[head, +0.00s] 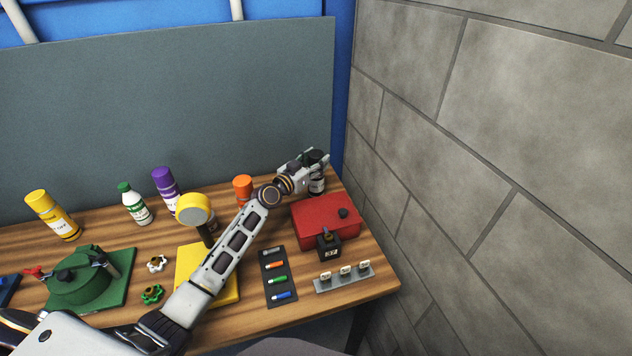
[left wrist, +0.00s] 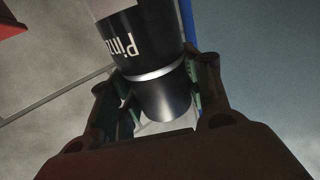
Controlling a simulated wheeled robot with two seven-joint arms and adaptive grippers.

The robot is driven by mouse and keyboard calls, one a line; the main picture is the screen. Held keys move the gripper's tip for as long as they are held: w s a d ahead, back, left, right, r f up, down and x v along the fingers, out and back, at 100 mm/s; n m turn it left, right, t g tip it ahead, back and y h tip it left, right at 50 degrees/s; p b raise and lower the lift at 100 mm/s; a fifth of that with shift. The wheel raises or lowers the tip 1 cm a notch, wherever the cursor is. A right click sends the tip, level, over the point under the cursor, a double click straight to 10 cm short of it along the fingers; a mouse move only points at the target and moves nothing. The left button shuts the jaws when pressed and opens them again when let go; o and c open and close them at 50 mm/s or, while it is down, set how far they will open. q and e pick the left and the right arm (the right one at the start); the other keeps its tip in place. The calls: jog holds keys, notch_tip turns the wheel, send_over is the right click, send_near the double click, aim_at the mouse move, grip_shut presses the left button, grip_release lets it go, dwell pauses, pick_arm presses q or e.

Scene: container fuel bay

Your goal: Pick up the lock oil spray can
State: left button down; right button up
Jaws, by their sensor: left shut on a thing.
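A black spray can (head: 317,186) with a pale label stands upright at the back right corner of the bench, behind the red box. My left gripper (head: 316,160) is shut on its upper part. In the left wrist view the can (left wrist: 145,45) shows white lettering starting "Pin" and a silver ring, and its dark cap sits between the two fingers of my gripper (left wrist: 160,95). I cannot read a lock oil name on it. Whether its base touches the wood I cannot tell. My right gripper is not in view.
An orange-topped can (head: 243,186), a purple can (head: 166,186), a white bottle (head: 135,206) and a yellow can (head: 55,218) stand along the back. The red box (head: 322,222) with a padlock (head: 328,244) is in front. A grey block wall (head: 500,150) closes the right side.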

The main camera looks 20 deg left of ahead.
pick_arm(q)
jog(key=shift+r, duration=0.15)
jog(key=shift+r+p, duration=0.45)
jog(key=shift+r, duration=4.5)
